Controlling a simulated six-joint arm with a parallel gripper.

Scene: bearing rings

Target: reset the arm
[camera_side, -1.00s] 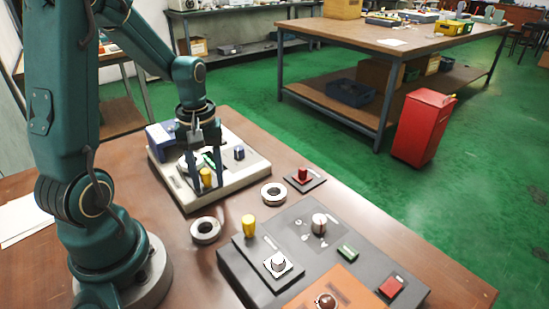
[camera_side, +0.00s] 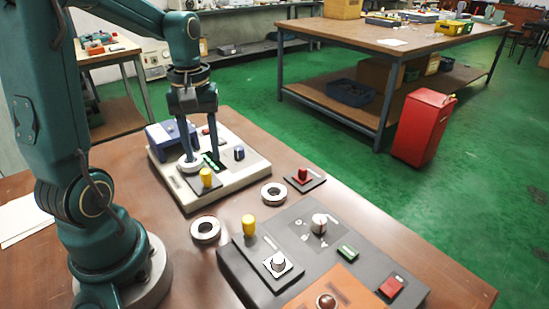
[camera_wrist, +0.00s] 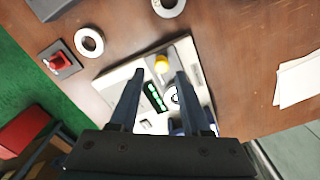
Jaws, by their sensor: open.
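My gripper (camera_side: 202,156) is open over the pale instrument box (camera_side: 228,186), its fingers pointing down with nothing between them. In the wrist view my gripper (camera_wrist: 160,75) also shows spread fingers over the box. A pale ring (camera_side: 187,169) is on the box, partly overlapped by a finger in the side view; I cannot tell if they touch. Two more pale bearing rings lie flat on the brown table, one nearer (camera_side: 205,241) and one farther right (camera_side: 274,201). The box also carries a yellow knob (camera_side: 206,177) and a green display (camera_wrist: 154,97).
A dark control panel (camera_side: 243,272) with knobs and buttons fills the table's front. A red button on a dark plate (camera_side: 303,175) sits right of the rings. A dark blue block (camera_side: 160,136) stands at the box's back. White paper (camera_side: 25,219) lies at left.

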